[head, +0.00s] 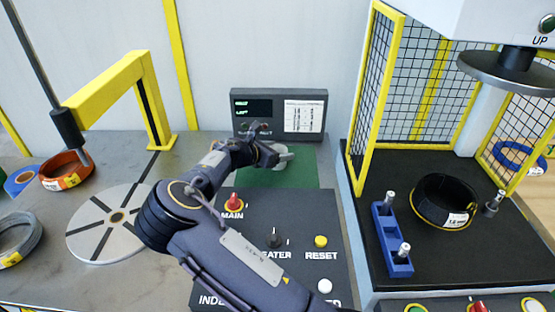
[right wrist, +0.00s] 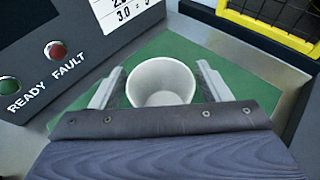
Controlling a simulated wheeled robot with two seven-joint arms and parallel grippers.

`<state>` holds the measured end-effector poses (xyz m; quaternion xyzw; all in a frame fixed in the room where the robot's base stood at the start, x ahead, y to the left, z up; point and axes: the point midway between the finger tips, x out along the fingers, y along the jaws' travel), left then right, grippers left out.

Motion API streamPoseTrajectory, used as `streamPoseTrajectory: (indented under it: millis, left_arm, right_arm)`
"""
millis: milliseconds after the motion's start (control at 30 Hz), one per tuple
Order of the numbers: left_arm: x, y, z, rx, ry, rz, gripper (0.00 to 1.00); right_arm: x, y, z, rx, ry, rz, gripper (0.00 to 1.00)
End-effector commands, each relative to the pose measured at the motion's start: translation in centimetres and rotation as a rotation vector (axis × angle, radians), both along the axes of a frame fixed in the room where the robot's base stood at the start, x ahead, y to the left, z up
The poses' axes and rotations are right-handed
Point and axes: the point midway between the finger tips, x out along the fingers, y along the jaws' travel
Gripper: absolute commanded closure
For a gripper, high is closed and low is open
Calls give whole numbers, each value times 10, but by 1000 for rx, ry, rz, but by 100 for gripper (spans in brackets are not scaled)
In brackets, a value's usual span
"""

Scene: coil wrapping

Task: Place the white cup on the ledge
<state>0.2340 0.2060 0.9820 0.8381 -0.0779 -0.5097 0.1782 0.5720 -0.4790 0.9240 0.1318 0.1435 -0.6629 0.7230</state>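The white cup (right wrist: 161,82) stands upright on the green mat (right wrist: 255,85), its open mouth showing in the right wrist view. In the head view the cup (head: 284,157) is partly hidden by my right gripper (head: 270,147). In the right wrist view the two fingers of the right gripper (right wrist: 160,72) are spread, one on each side of the cup, with narrow gaps visible. My left gripper is not in view. I cannot tell which surface is the ledge.
A dark display panel (head: 301,118) stands behind the mat. A dark control box (head: 300,222) with knobs and buttons lies in front. A yellow mesh guard (head: 387,70) rises at the right. A grey turntable disc (head: 92,239) and yellow post (head: 156,105) stand left.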

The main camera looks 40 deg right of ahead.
Motion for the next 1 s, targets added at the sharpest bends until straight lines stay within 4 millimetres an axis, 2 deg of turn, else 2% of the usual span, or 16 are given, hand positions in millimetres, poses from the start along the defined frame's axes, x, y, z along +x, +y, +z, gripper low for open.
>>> streamPoseTrajectory:
  millis: [33,300,667,833,1000]
  left_arm:
    - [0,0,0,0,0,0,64]
    - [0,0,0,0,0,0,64]
    - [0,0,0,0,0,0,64]
    - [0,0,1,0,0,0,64]
    - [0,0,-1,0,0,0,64]
  right_arm:
    - [0,0,0,0,0,0,37]
    - [0,0,0,0,0,0,71]
    - [1,1,8,1,-1,1,71]
    - [1,1,31,2,-6,1,71]
    - [-15,22,63,3,-5,3,71]
